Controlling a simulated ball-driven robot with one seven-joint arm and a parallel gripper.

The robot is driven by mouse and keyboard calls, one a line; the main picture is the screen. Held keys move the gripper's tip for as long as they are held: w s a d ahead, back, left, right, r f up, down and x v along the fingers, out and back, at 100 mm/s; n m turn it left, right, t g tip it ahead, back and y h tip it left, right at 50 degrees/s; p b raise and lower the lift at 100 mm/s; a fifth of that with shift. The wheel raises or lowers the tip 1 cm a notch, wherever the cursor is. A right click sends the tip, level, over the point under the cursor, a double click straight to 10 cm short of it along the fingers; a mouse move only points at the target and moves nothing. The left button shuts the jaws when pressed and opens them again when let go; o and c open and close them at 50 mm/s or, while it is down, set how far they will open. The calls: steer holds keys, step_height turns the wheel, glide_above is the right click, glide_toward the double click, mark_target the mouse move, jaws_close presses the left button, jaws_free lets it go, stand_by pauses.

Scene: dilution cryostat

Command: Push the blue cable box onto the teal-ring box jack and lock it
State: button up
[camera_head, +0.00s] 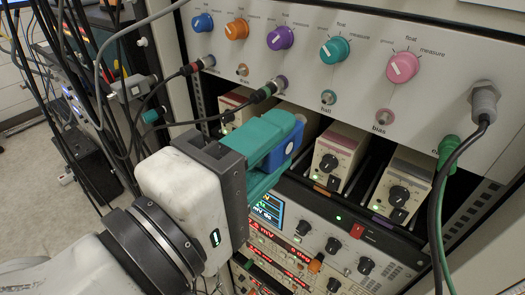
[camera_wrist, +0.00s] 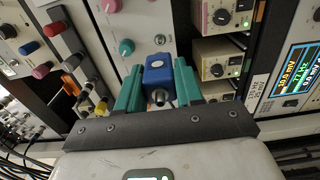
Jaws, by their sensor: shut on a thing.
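The blue cable box (camera_head: 285,152) is held between the teal fingers of my gripper (camera_head: 278,160), in front of the rack. In the wrist view the blue box (camera_wrist: 158,72) sits between both fingers (camera_wrist: 159,90), with a metal stub facing the camera. The teal-ring jack (camera_head: 328,97) is on the upper panel, below the teal knob (camera_head: 335,50), and nothing is plugged into it. The box is apart from it, lower and to the left in the head view. A grey round jack (camera_wrist: 160,40) shows just above the box in the wrist view; its ring colour is unclear.
A pink-ring jack (camera_head: 384,116) is to the right, empty. Plugs with dark cables occupy the purple-ring jack (camera_head: 274,87) and a red-marked plug (camera_head: 193,67). Modules (camera_head: 338,160) sit in a recess below the panel. Thick cables (camera_head: 440,200) hang at right.

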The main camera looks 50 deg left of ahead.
mark_target(305, 120)
steer(key=shift+b+x, duration=0.7)
steer(key=shift+x, duration=1.7)
steer(key=shift+s+d+p, duration=0.1)
steer(key=shift+d+p, duration=0.05)
steer(key=shift+p, duration=0.25)
steer(key=shift+w, duration=0.25)
steer(key=shift+w, duration=0.3)
steer(key=shift+w+a, duration=0.2)
steer(key=shift+w, duration=0.15)
jaws_close()
steer(key=shift+w+r+p, duration=0.1)
steer(key=shift+w+p, duration=0.15)
steer(key=shift+p, duration=0.65)
